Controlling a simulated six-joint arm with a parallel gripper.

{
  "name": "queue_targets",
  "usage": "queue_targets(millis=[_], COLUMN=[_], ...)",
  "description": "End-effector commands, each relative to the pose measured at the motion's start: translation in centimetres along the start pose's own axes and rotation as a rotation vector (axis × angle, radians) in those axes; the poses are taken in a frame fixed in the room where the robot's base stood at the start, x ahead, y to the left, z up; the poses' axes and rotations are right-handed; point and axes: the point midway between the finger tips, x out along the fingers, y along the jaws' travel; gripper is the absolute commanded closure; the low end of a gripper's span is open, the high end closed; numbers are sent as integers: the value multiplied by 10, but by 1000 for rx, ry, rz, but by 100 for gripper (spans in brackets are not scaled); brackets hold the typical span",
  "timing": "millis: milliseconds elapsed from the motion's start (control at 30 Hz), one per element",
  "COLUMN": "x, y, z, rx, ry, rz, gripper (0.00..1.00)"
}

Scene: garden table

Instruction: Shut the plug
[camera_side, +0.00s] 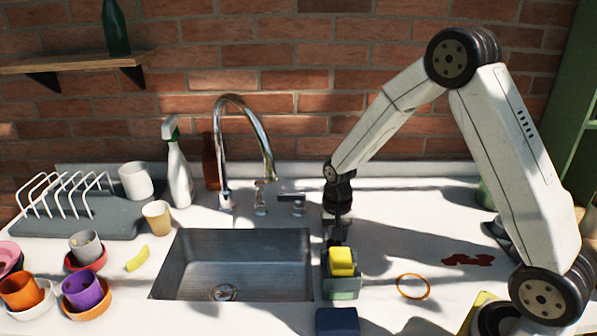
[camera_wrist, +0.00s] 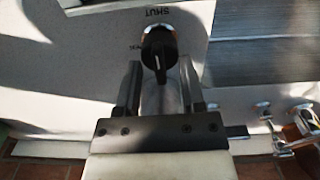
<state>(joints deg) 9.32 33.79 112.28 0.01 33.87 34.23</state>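The sink (camera_side: 175,262) has a round drain (camera_side: 223,293) in its floor; I cannot tell whether its plug is up or down. In the wrist view a black knob (camera_wrist: 158,50) with a copper-coloured base sits on the counter beside the sink. A pale pointer mark on the knob points toward my gripper, away from SHUT. My gripper (camera_wrist: 160,82) is open and empty, its fingers just short of the knob. In the side view my gripper (camera_side: 338,232) hides the knob.
A yellow sponge (camera_side: 341,261) in a holder (camera_side: 343,289) stands close to my gripper, with a dark blue block (camera_side: 337,321) in front. The tap (camera_side: 262,140) rises behind the sink. An orange ring (camera_side: 427,291) and red stain (camera_side: 468,259) lie to the right.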

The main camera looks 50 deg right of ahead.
Motion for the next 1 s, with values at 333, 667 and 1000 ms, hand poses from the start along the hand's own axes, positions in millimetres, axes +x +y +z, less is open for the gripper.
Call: queue_targets(millis=[333,667,1000], x=[-1,-26,-66], y=[0,0,0], z=[0,0,0], rx=[-1,-1,0], ry=[0,1,2], rz=[0,-1,-1], gripper=[50,50,50])
